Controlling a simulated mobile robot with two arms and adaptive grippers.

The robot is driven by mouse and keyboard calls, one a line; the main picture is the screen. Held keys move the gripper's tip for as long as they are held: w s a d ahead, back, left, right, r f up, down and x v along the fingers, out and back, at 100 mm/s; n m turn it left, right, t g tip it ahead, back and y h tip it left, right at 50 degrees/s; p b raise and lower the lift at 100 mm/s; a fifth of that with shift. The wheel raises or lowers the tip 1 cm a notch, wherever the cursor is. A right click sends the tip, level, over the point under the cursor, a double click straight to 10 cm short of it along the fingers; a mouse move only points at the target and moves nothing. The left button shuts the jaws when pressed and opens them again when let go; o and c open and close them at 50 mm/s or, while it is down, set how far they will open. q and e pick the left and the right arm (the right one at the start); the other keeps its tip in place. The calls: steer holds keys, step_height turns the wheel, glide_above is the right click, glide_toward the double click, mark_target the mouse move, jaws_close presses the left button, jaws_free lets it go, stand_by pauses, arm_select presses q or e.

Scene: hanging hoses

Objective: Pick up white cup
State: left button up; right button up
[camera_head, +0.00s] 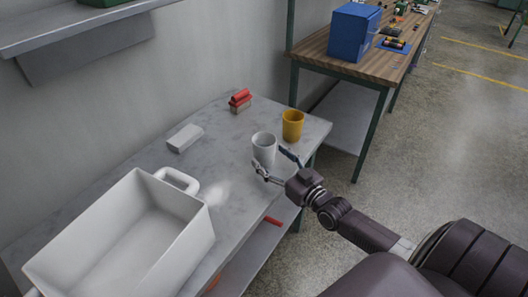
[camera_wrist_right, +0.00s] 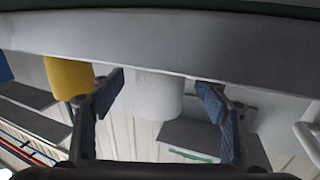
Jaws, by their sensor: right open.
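The white cup (camera_head: 264,149) stands upright on the grey table, near its right end. It also shows in the right wrist view (camera_wrist_right: 158,96), upside down in the picture, between the two fingers. My right gripper (camera_head: 273,164) is open at the near side of the cup, with a finger towards either side. In the wrist view the right gripper (camera_wrist_right: 160,90) has space between each finger and the cup. I cannot tell how far the fingers reach along the cup. My left gripper is not in view.
A yellow cup (camera_head: 292,125) stands close behind the white cup, to the right. A white block (camera_head: 185,138) and red blocks (camera_head: 240,98) lie further back. A large white bin (camera_head: 190,240) fills the left of the table (camera_head: 225,160). A shelf (camera_head: 90,25) hangs above left.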

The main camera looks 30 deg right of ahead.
mark_target(270, 157)
steer(key=w, duration=0.3)
steer(key=shift+w+a, duration=0.15)
steer(key=shift+w, duration=0.1)
steer(key=shift+c, duration=0.3)
steer(key=c, duration=1.3)
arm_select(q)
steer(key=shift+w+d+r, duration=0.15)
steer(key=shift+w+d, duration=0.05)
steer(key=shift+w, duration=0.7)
arm_select(e)
steer(key=shift+c, duration=0.3)
steer(key=shift+r, duration=0.15)
